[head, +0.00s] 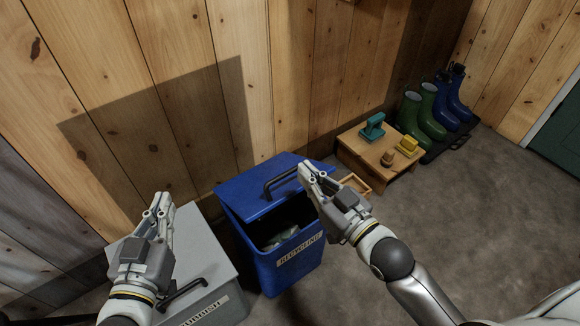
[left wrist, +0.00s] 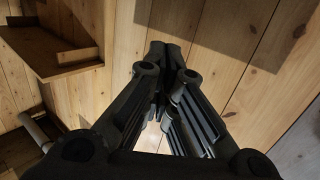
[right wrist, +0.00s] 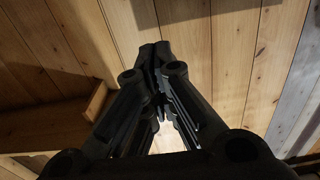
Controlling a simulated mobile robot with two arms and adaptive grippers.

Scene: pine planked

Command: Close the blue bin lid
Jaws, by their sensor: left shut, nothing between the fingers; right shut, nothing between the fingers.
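The blue recycling bin (head: 288,270) stands against the plank wall, with a label on its front. Its blue lid (head: 250,192) is partly raised and tilted, leaving a dark gap at the front with some pale contents visible inside. A dark handle (head: 281,181) is on the lid. My right gripper (head: 308,168) is shut and empty at the lid's right side, close to the handle; I cannot tell if it touches the lid. My left gripper (head: 161,203) is shut and empty above the grey bin, left of the blue one. The wrist views show closed fingers and plank wall, not the lid.
A grey bin (head: 205,262) with a closed lid and dark handle stands left of the blue bin. A low wooden bench (head: 372,153) with brushes is at the right, then green boots (head: 420,112) and blue boots (head: 457,95) on a tray. The concrete floor at right is clear.

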